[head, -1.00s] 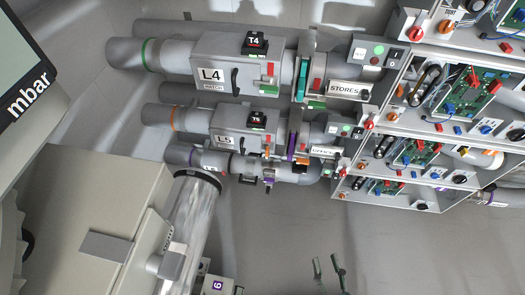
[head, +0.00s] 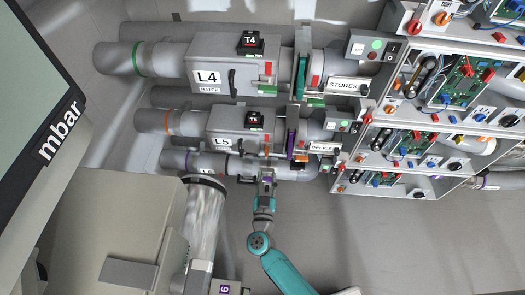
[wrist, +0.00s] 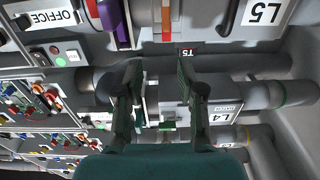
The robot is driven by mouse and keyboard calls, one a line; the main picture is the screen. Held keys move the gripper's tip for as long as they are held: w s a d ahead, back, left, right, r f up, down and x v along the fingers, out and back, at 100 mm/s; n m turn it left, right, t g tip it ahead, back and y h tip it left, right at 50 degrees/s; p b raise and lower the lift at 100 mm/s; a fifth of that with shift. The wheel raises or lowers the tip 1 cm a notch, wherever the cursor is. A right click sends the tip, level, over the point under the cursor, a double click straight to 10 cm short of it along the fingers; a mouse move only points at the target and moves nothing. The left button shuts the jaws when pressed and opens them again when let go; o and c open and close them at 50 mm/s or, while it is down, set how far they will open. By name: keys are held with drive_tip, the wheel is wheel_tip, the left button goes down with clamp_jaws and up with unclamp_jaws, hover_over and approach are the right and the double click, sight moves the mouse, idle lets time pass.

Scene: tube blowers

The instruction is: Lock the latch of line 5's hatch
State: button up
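Line 5's grey hatch box (head: 232,121) carries an L5 label and a black T5 display (head: 254,120). On its right side are a red tab (head: 269,133) and an orange latch part (head: 267,149). The orange part shows in the wrist view at the top (wrist: 166,14), near the L5 label (wrist: 265,12). I cannot tell the latch's exact position. My gripper (head: 266,176) is just below the latch in the head view. In the wrist view my gripper (wrist: 158,68) is open and empty, its two dark green fingers wide apart. Contact with the box is not visible.
Line 4's similar hatch box (head: 220,58) sits above, with a green latch part. A lower pipe (head: 207,163) with a purple band runs beneath line 5. Shelves of circuit boards (head: 455,85) stand at right. A clear tube (head: 205,215) stands at lower left.

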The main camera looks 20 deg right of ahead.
sight(266, 152)
drive_tip(key=x, duration=0.7)
drive_tip(key=a+x, duration=0.1)
drive_tip(key=x, duration=0.3)
drive_tip(key=shift+w+d+f, duration=0.1)
drive_tip(key=shift+w+f, duration=0.1)
drive_tip(key=shift+w, duration=0.35)
clamp_jaws()
